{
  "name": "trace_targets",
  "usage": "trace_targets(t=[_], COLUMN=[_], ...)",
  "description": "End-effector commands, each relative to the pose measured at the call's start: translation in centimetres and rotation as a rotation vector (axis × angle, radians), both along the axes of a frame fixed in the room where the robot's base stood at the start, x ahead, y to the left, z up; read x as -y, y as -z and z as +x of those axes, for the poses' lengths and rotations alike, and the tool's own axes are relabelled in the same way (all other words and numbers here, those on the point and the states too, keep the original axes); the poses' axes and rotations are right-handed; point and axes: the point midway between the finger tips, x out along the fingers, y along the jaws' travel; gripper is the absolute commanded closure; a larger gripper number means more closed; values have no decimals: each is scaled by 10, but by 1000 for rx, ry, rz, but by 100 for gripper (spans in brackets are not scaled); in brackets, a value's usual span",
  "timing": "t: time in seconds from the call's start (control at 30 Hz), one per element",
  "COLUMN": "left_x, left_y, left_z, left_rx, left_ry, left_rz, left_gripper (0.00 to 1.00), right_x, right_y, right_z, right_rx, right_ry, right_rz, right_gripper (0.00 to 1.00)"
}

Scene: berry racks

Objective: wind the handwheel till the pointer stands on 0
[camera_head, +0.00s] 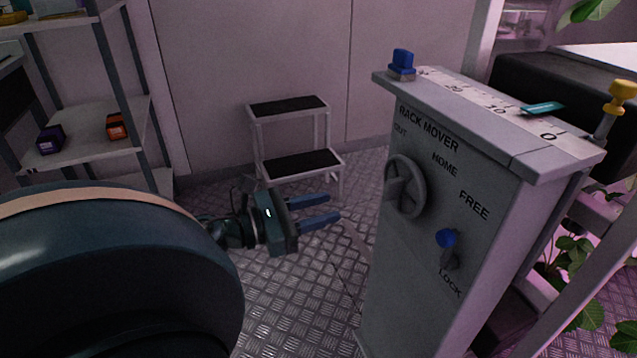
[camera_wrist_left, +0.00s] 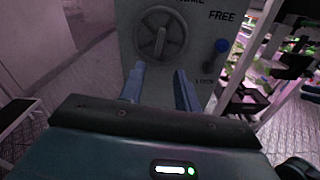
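The grey handwheel (camera_head: 405,187) is on the front of the rack mover cabinet (camera_head: 400,290), under the words OUT and HOME. It also shows in the left wrist view (camera_wrist_left: 160,33). The teal pointer (camera_head: 543,108) lies on the white scale (camera_head: 487,99) on top, between the 10 and the 0. My left gripper (camera_head: 320,212) is left of the handwheel, apart from it, with its blue fingers spread and nothing between them. In the left wrist view the open fingers (camera_wrist_left: 159,86) point toward the wheel. My right gripper is not in view.
A blue-knobbed lever (camera_head: 447,240) sits right of the wheel, between FREE and LOCK. A blue part (camera_head: 402,62) and a yellow knob (camera_head: 622,89) stand at the cabinet's top ends. A step stool (camera_head: 290,107) stands behind my gripper; a shelf (camera_head: 90,142) is left.

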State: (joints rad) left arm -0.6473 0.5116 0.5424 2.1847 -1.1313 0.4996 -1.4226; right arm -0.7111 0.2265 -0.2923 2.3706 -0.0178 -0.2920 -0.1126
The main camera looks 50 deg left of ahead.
Motion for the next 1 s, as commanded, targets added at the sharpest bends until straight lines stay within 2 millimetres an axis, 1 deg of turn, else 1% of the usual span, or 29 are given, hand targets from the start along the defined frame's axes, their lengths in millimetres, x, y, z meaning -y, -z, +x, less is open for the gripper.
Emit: trace_targets(t=[0.33, 0.37, 0.47, 0.57, 0.6, 0.67, 0.7, 0.77, 0.8, 0.87, 0.9, 0.97, 1.0], left_x=[0, -1, -2, -4, -5, -6, -6, -6, -7, -6, -6, -5, -5], left_y=[-1, -1, -5, -8, -9, -9, -9, -9, -9, -9, -9, -9, -9], left_z=[-1, 0, 1, 2, 2, 3, 4, 4, 4, 4, 4, 4, 3], left_rx=[-6, -15, -76, -192, -249, -339, -399, -489, -547, -635, -692, -779, -835], left_ry=[1, 0, 1, 1, 0, 0, 0, -2, -3, -3, -3, -6, -6], left_rz=[-15, -34, -175, -442, -576, -787, -927, -1138, -1278, -1488, -1629, -1840, -1979], left_gripper=[67, 67, 67, 67, 67, 67, 67, 67, 67, 67, 67, 67, 67], right_x=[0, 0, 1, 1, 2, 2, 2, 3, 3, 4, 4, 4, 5], right_y=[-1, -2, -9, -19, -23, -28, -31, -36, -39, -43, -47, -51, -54], right_z=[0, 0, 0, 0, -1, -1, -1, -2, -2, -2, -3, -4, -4], right_rx=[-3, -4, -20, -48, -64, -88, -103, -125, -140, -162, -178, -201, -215], right_ry=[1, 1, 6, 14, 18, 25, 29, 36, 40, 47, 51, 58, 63], right_rz=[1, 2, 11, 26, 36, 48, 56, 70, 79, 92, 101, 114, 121], right_gripper=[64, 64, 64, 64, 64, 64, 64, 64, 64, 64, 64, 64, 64])
